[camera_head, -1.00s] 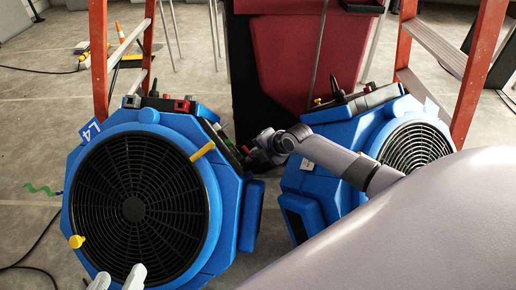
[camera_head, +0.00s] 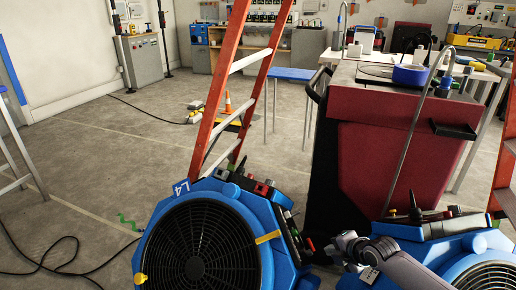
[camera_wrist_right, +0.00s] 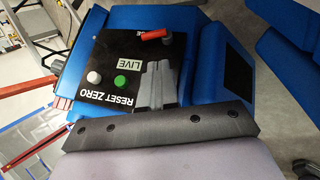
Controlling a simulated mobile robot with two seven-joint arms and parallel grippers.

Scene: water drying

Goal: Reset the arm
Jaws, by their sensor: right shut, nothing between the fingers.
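My right gripper (camera_head: 341,246) is shut and empty, beside the control-panel side of the left blue fan. In the right wrist view its shut grey fingers (camera_wrist_right: 158,82) appear in front of a black panel (camera_wrist_right: 108,50) marked "LIVE" and "RESET ZERO". The panel carries a white button (camera_wrist_right: 94,77), a green button (camera_wrist_right: 120,82) and a red lever (camera_wrist_right: 157,35). I cannot tell whether the fingers touch it. The left blue fan (camera_head: 262,200) has an "L4" label (camera_head: 181,189). The right blue fan (camera_head: 425,236) is partly behind my right arm. My left gripper is out of view.
An orange ladder (camera_head: 212,98) stands behind the left fan. A red cart (camera_head: 385,150) with a blue roll (camera_head: 410,75) stands behind both fans. A black cable (camera_head: 50,262) lies on the floor at left. Open floor (camera_head: 90,180) stretches left of the ladder.

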